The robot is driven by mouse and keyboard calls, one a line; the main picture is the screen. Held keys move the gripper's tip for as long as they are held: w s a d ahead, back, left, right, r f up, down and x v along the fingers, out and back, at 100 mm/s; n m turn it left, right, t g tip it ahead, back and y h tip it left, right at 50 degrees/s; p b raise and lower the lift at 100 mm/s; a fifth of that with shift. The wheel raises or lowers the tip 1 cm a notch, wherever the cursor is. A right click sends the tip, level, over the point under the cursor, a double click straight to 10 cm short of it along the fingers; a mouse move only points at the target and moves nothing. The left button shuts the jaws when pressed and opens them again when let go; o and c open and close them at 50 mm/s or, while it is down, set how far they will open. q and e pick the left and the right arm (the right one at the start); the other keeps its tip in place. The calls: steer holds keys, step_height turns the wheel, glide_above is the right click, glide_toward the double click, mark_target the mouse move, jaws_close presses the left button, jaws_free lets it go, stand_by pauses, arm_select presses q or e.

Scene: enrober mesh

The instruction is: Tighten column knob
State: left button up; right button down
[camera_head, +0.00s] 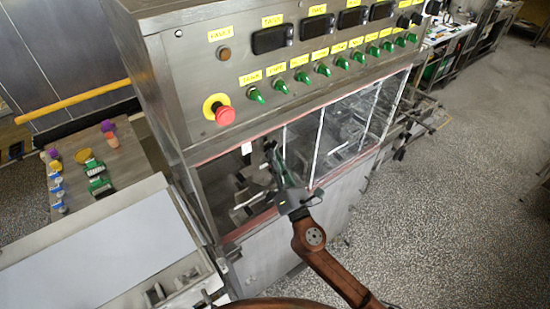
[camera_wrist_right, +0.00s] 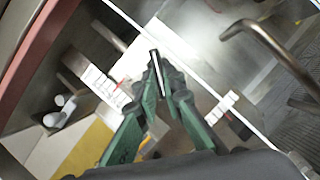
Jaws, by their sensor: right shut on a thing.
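My right gripper (camera_head: 271,152) reaches through the front opening of the steel enrober machine (camera_head: 165,85), below its control panel. In the right wrist view its green fingers (camera_wrist_right: 156,70) come together at the tips. They are shut on a small dark piece, taken as the column knob, which is mostly hidden between the fingertips. How far the knob is turned cannot be seen. My left gripper is not in view.
The panel above carries a red emergency button (camera_head: 224,114) and several green knobs (camera_head: 256,95). Clear window panels (camera_head: 303,135) stand to the right of the gripper. A bent metal handle (camera_wrist_right: 275,45) shows in the wrist view. A side table (camera_head: 130,160) holds small coloured items.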

stand_by(0.3)
steer(key=shift+s+a+r+m+g+h+p, duration=0.1)
steer(key=shift+r+m+g+h+p, duration=0.45)
steer(key=shift+m+p, duration=1.6)
steer(key=shift+a+f+m+g+h+p, duration=0.15)
steer(key=shift+m+h+p, duration=0.75)
steer(key=shift+m+p, duration=1.25)
steer(key=shift+s+r+m+g+h+p, duration=0.15)
steer(key=shift+m+g+h+p, duration=0.45)
steer(key=shift+m+p, duration=1.55)
steer(key=shift+w+n, duration=0.1)
steer(key=shift+n, duration=0.15)
steer(key=c, duration=2.3)
jaws_free()
steer(key=v, duration=1.2)
steer(key=shift+f, duration=0.15)
